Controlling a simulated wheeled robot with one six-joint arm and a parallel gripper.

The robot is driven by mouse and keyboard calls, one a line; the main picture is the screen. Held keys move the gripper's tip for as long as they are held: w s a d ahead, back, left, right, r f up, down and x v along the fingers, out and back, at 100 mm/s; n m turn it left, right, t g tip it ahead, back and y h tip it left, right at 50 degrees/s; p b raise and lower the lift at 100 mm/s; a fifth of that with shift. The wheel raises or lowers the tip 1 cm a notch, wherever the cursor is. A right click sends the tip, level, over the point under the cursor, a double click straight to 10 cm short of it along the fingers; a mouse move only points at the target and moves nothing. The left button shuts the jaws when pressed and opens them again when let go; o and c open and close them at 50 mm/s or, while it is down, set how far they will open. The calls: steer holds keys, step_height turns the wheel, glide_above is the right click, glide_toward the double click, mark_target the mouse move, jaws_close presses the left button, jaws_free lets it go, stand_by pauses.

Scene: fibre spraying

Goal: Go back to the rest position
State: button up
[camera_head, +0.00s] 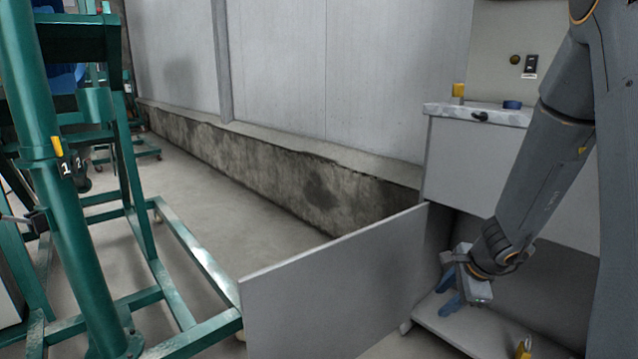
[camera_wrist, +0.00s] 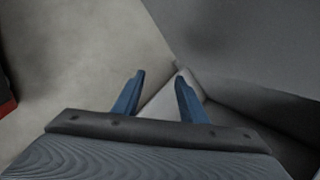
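My gripper (camera_head: 450,292) is at the lower right in the head view, low beside the grey cabinet (camera_head: 470,160). In the wrist view my gripper (camera_wrist: 158,90) shows two blue fingers standing apart with nothing between them. It is open and empty. My arm hangs down from the upper right of the head view. The fingers are over or near the cabinet's lower shelf (camera_head: 480,325); I cannot tell whether they touch it.
The open cabinet door (camera_head: 335,285) stands left of my gripper. A yellow object (camera_head: 523,349) is on the lower shelf. A yellow object (camera_head: 458,91) and a blue ring (camera_head: 512,104) sit on the cabinet top. A green frame (camera_head: 65,200) fills the left; floor (camera_head: 200,200) between is clear.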

steer(key=s+a+r+n+g, duration=0.2)
steer(key=s+a+r+n, duration=0.5)
steer(key=s+a, duration=0.4)
steer(key=s+a+r+n+g, duration=0.1)
steer(key=s+a+r+n, duration=0.3)
steer(key=s+a+n, duration=0.65)
steer(key=s+a+r+n+g, duration=0.2)
steer(key=s+a+r+n, duration=0.4)
steer(key=s+a+n, duration=0.35)
steer(key=d+r+m+p, duration=0.2)
steer(key=d+r+p, duration=0.4)
steer(key=p, duration=0.6)
steer(key=d+r+m+h+p, duration=0.1)
steer(key=d+r+m+p, duration=0.2)
steer(key=d+r+p, duration=0.3)
steer(key=d+r+m+p, duration=0.2)
steer(key=d+r+p, duration=0.4)
steer(key=r+p, duration=0.8)
steer(key=p, duration=0.3)
steer(key=shift+s+d+m+h+p, duration=0.3)
steer(key=shift+s+d+p, duration=0.05)
